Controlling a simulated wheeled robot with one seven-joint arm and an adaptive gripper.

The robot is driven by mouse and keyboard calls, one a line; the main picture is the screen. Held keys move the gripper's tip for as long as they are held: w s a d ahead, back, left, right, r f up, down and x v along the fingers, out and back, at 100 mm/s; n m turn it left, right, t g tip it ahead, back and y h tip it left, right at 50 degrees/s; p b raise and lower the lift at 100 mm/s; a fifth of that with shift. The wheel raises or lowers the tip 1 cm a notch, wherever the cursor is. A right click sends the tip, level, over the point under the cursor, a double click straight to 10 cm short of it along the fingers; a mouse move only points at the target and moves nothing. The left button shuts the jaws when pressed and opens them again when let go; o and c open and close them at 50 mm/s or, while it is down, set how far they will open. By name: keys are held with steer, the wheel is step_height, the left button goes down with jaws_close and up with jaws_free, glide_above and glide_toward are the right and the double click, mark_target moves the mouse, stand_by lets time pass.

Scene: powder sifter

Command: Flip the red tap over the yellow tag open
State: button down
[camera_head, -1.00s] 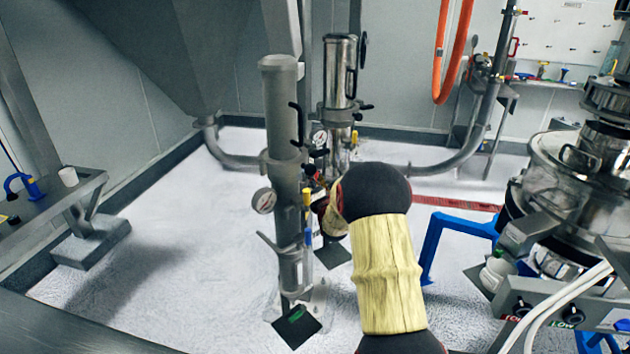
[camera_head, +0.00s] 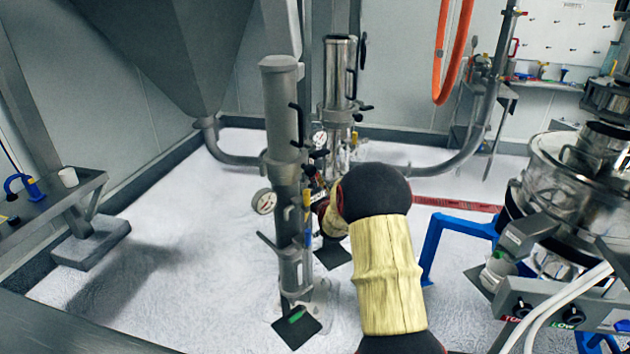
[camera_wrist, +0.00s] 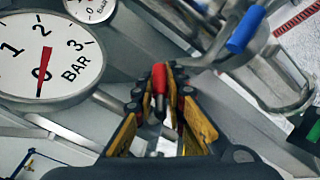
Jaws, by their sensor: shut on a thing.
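The red tap (camera_wrist: 158,78) shows in the wrist view as a slim red handle standing between the two yellow-padded fingers of my gripper (camera_wrist: 160,92). My gripper is shut on it. The tap's lower part is hidden between the fingers. In the head view my gripper is at the upright grey pipe column (camera_head: 287,225), on its right side, mostly hidden by my own wrist.
A pressure gauge marked BAR (camera_wrist: 45,60) is close on the left in the wrist view. A blue-handled lever (camera_wrist: 248,30) is at upper right. A second shiny column (camera_head: 340,75) stands behind. A steel sifter (camera_head: 575,175) is at right. Open floor lies left.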

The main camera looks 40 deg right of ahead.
stand_by(0.5)
steer(key=n+t, duration=0.1)
steer(key=n+t+h, duration=0.1)
steer(key=t, duration=0.1)
steer(key=shift+s+a+r, duration=0.2)
steer(key=shift+r, duration=0.2)
steer(key=shift+s+a+r+n+t+y, duration=0.1)
steer(key=shift+a+r+n+t+y, duration=0.05)
steer(key=shift+n+t, duration=0.6)
steer(key=shift+s+a+r+n+t+y, duration=0.1)
steer(key=shift+s+r+n+t+y, duration=0.1)
steer(key=shift+n+t, duration=0.5)
steer(key=shift+s+a+r+n+t+y, duration=0.15)
steer(key=shift+n+t, duration=0.3)
steer(key=shift+t, duration=0.6)
steer(key=c, duration=1.9)
jaws_free()
steer(key=shift+o, duration=0.4)
steer(key=shift+w+r, duration=0.1)
steer(key=v, duration=0.8)
